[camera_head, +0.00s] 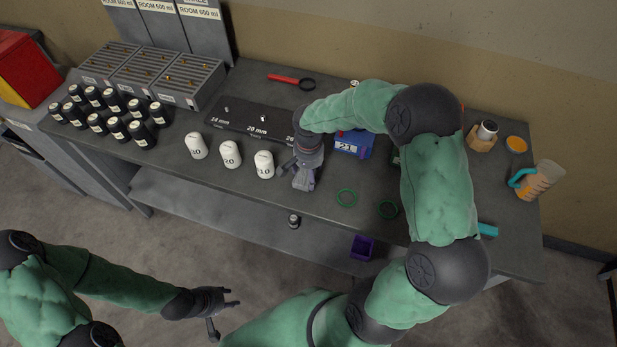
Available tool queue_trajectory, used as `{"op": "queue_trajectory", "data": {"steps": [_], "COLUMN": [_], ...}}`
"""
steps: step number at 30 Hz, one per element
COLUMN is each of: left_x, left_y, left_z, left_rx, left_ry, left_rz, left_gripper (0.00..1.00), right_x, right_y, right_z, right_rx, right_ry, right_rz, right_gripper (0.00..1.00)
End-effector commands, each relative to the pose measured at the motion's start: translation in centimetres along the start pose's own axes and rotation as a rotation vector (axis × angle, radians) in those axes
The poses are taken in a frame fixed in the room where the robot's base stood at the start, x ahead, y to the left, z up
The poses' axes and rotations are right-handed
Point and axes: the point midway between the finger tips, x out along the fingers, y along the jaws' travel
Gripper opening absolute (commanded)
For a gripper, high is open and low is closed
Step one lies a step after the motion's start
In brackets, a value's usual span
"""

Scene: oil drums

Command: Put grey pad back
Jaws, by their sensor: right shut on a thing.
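My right gripper (304,178) is low over the front part of the bench, just right of the white bottle marked 10. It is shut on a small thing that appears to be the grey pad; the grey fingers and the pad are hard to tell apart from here. A dark board (247,118) with millimetre labels lies on the bench behind the white bottles, its right end hidden by my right arm. My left gripper (226,311) is open and empty, low in front of the bench and away from it.
White bottles (230,154) stand left of my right gripper, beside several black bottles (113,103) and a slotted grey rack (158,72). A red magnifier (292,81) lies behind.

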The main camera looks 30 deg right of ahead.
Motion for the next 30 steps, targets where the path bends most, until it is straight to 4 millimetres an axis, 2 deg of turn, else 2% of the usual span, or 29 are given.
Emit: {"op": "queue_trajectory", "data": {"steps": [1, 4, 17, 18, 19, 20, 30], "left_x": [0.2, 0.4, 0.8, 0.7, 0.7, 0.7, 0.7], "left_y": [-0.1, -0.1, -0.3, -0.2, -0.2, -0.2, -0.2], "left_z": [0.0, 0.0, 0.0, 0.0, 0.0, 0.0, 0.0], "left_rx": [0.000, 0.000, 0.000, 0.000, 0.000, 0.000, 0.000], "left_ry": [0.000, 0.000, 0.000, 0.000, 0.000, 0.000, 0.000], "left_rz": [0.000, 0.000, 0.000, 0.000, 0.000, 0.000, 0.000], "left_gripper": [0.40, 0.40, 0.40, 0.40, 0.40, 0.40, 0.40], "right_x": [1.1, 2.3, 2.9, 2.8, 2.8, 2.8, 2.7], "right_y": [0.1, 0.1, 0.0, 0.0, 0.0, 0.0, 0.0], "right_z": [0.2, 0.2, 0.2, 0.2, 0.2, 0.2, 0.2], "right_rx": [-0.001, 0.000, 0.000, 0.000, 0.000, 0.000, 0.000], "right_ry": [-0.005, -0.005, -0.002, -0.002, -0.002, -0.002, -0.002], "right_rz": [0.003, 0.003, 0.001, 0.001, 0.001, 0.001, 0.001], "right_gripper": [0.44, 0.44, 0.44, 0.86, 0.94, 0.98, 0.98]}}
